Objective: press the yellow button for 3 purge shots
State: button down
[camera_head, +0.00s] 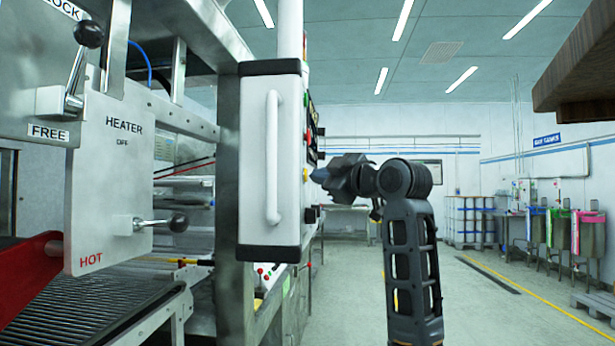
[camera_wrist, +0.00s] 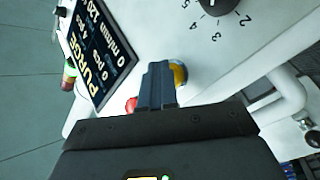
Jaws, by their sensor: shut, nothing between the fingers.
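The yellow button (camera_wrist: 180,74) sits on the white control panel, just right of my fingertips in the wrist view, partly hidden by them. In the head view, the yellow button (camera_head: 306,174) shows edge-on at the side of the control box (camera_head: 268,160). My gripper (camera_head: 318,175) is shut and empty, pointing at the panel close to the button. In the wrist view, my gripper (camera_wrist: 158,68) has its fingers together; I cannot tell whether they touch the button. A dark display (camera_wrist: 95,50) shows "PURGE" and smaller text with zeros.
A red button (camera_wrist: 131,104) lies just left of my fingers in the wrist view. A black dial (camera_wrist: 222,4) with numbers is above. A white handle (camera_head: 272,158) sticks out of the box front.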

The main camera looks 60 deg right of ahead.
jog(key=shift+s+d, duration=0.2)
jog(key=shift+s, duration=0.35)
jog(key=shift+s, duration=0.1)
jog(key=shift+s+d, duration=0.3)
jog(key=shift+s, duration=0.45)
jog(key=shift+s+d, duration=0.35)
jog(key=shift+s, duration=0.4)
jog(key=shift+s+d, duration=0.3)
jog(key=shift+s, duration=0.45)
